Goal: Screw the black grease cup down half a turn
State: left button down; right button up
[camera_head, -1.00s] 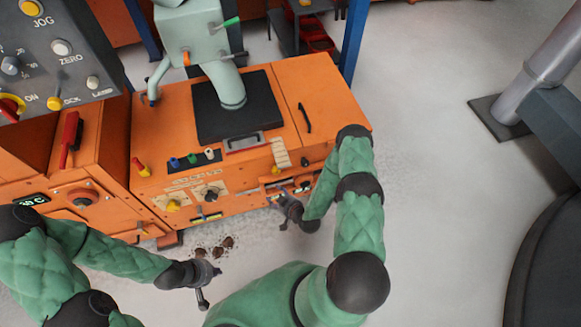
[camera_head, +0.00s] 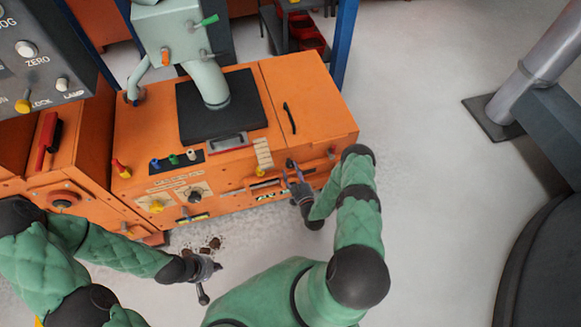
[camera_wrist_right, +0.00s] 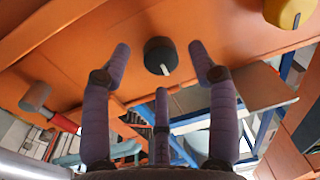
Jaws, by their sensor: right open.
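The black grease cup (camera_wrist_right: 159,52) is a short dark round cap with a pale mark, on the orange machine face in the right wrist view. In the head view it shows as a small dark cap (camera_head: 291,163) just beyond my right fingers. My right gripper (camera_wrist_right: 160,66) is open, its purple-grey fingers spread to either side of the cup and below it, with visible gaps. It also shows in the head view (camera_head: 298,186). My left gripper (camera_head: 206,268) hangs low over the floor, away from the cup; its finger opening is unclear.
The orange machine (camera_head: 315,95) carries a black plate (camera_head: 222,120).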

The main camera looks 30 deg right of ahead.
aim_at(291, 166)
jog(key=shift+w+d+b, duration=0.15)
jog(key=shift+w+b, duration=0.05)
jog(key=shift+w, duration=0.65)
jog(key=shift+w+d+b, duration=0.1)
jog(key=shift+w+b, duration=0.1)
jog(key=shift+w, duration=0.6)
jog(key=c, duration=1.2)
jog(key=shift+o, duration=0.2)
